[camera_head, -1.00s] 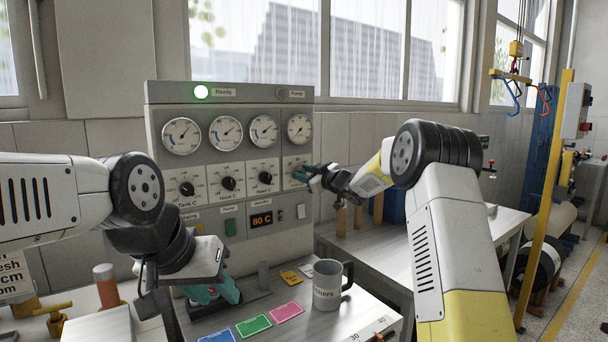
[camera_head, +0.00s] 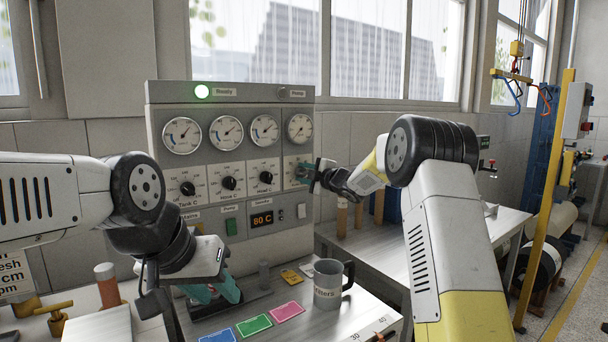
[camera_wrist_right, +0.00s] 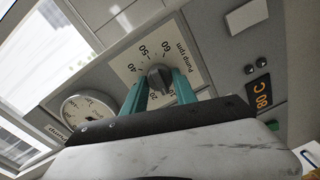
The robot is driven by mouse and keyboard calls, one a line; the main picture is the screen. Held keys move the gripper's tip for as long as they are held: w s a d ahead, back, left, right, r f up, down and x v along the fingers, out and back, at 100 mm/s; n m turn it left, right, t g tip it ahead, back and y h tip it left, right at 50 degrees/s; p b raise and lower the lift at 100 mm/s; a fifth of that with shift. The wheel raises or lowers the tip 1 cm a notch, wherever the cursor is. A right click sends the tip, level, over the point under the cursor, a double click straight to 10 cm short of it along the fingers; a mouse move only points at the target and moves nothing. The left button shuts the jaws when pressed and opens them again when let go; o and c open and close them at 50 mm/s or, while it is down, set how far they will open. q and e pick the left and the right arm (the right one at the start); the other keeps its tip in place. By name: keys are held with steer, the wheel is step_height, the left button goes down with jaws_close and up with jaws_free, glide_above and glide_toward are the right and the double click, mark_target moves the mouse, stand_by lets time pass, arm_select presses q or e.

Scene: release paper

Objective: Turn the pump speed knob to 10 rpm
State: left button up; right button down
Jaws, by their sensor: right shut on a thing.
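The pump speed knob (camera_wrist_right: 158,77) is a dark round knob on a white plate marked "Pump rpm" (camera_wrist_right: 172,46) in the right wrist view. My right gripper (camera_wrist_right: 160,86) has its teal fingers on both sides of the knob and is shut on it. The knob's exact pointer reading is hard to tell. In the head view my right gripper (camera_head: 304,172) is at the rightmost dial of the control panel (camera_head: 230,92) and hides the knob. My left gripper (camera_head: 215,293) hangs low over the bench at the panel's foot. Its teal fingers show, but their gap is unclear.
Knobs for tank (camera_head: 187,188), hose (camera_head: 229,183) and head (camera_head: 265,177) sit left of the pump dial. A grey mug (camera_head: 327,290) and coloured cards (camera_head: 254,325) are on the bench.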

steer(key=shift+f+n, duration=0.15)
steer(key=shift+n, duration=0.35)
steer(key=c, duration=1)
jaws_free()
steer(key=v, duration=0.7)
steer(key=shift+s+d, duration=0.25)
steer(key=shift+s, duration=0.1)
